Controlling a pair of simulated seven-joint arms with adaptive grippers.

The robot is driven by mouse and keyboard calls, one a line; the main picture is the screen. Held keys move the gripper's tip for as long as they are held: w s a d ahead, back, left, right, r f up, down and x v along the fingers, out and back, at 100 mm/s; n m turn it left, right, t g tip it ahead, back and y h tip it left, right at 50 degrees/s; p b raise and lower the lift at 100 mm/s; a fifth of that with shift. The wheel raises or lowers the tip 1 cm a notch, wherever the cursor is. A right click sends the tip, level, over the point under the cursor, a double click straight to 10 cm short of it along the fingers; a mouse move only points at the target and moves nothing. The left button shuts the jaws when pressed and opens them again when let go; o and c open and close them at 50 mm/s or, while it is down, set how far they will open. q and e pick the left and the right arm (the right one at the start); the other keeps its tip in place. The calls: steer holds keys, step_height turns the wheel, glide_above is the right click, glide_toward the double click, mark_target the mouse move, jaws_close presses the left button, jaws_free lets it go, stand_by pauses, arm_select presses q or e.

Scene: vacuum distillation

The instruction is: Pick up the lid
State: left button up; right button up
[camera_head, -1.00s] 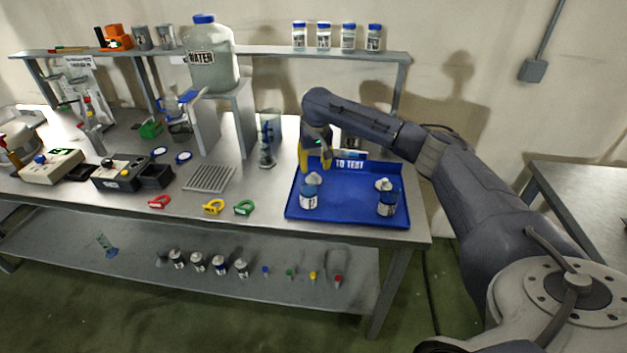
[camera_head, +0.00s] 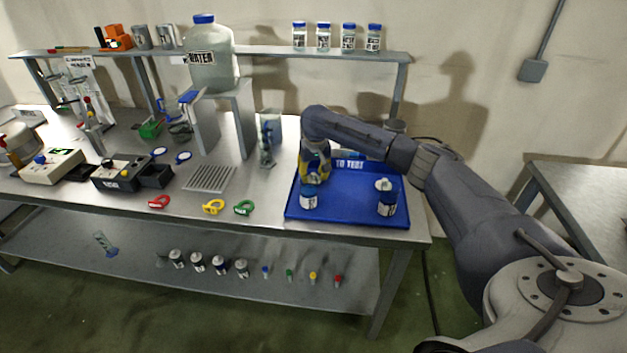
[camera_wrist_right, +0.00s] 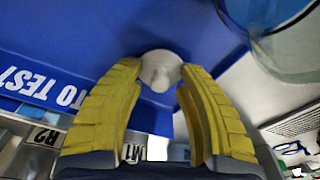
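A small white lid (camera_wrist_right: 160,72) with a round knob shows in the right wrist view against the blue tray (camera_head: 345,217). My right gripper (camera_wrist_right: 161,68) has its yellow fingers apart, one tip on each side of the lid. I cannot see a firm grip on it. In the head view the right gripper (camera_head: 315,178) points down over the tray's left part, behind a small blue-and-white labelled jar (camera_head: 308,199), and hides this lid. A second white lid (camera_head: 383,184) shows by another jar (camera_head: 387,205) at the tray's right. My left gripper is not in view.
The jar's glass and blue rim (camera_wrist_right: 265,20) are close to the right finger in the wrist view. A "TO TEST" label (camera_head: 350,164) marks the tray's back. A glass vessel (camera_head: 268,140) stands left of the tray. A metal grille (camera_head: 209,178) lies farther left.

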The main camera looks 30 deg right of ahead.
jaws_close()
steer(key=shift+r, duration=0.1)
stand_by(0.4)
